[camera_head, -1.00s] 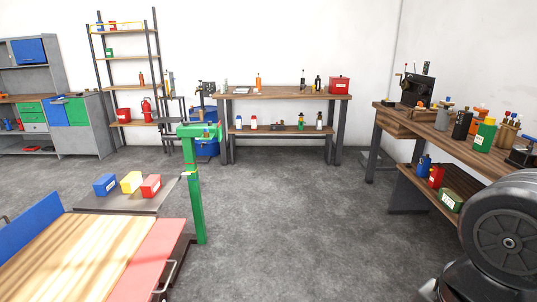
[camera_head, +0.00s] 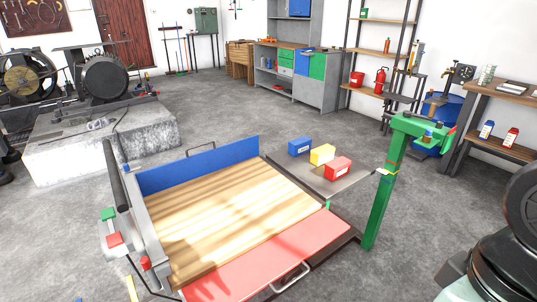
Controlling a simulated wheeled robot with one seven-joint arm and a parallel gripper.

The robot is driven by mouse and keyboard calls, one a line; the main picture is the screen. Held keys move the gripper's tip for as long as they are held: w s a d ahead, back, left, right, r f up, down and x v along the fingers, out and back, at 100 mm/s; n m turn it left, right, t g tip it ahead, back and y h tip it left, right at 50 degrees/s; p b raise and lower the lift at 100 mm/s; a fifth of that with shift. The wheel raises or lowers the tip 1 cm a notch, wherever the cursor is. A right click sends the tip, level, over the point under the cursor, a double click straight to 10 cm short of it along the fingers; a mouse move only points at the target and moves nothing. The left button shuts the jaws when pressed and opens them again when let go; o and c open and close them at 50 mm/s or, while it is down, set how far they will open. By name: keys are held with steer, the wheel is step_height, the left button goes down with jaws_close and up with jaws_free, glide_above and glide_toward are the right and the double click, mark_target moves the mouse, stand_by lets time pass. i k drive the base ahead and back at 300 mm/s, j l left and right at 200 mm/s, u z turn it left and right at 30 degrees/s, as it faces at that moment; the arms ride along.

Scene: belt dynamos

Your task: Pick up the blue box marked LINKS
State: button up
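A small blue box (camera_head: 299,147) with a white label stands on a dark grey plate (camera_head: 350,184) beside the wood-floored cart. It is the leftmost of three boxes in a row, with a yellow box (camera_head: 322,154) and a red box (camera_head: 338,168) to its right. The label print is too small to read. My gripper is not in view. A dark, rounded part of my own body shows at the right edge.
The cart's wooden bed (camera_head: 225,215) has a blue side board (camera_head: 200,168) and a red front panel (camera_head: 270,262). A green post (camera_head: 384,190) stands right of the plate. A machine on a concrete block (camera_head: 100,145) is at left. Grey floor is open behind the boxes.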

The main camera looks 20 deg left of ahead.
mark_target(302, 145)
steer(key=i+l+u, duration=0.25)
steer(key=l+u, duration=0.25)
steer(key=l, duration=0.25)
steer(key=i+l+u, duration=0.25)
steer(key=l, duration=0.15)
steer(key=k, duration=0.05)
